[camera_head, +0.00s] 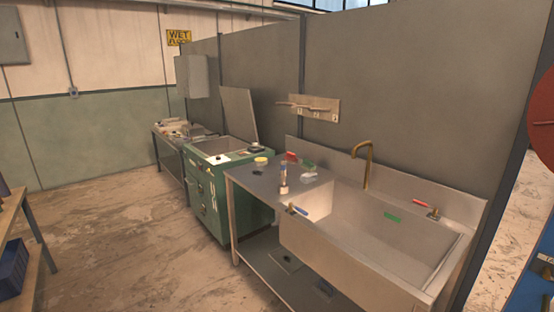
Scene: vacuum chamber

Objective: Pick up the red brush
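A small red object (291,157), which looks like the red brush, is at the back of the metal counter (257,179) left of the sink. It is too small to make out its bristles. A green object (309,165) is just to its right, and a clear bottle (283,178) with a blue part stands in front of it. Neither of my grippers is in view.
A green cabinet (207,203) stands left of the counter. A wooden table (12,218) is at the left edge. The floor between is clear.

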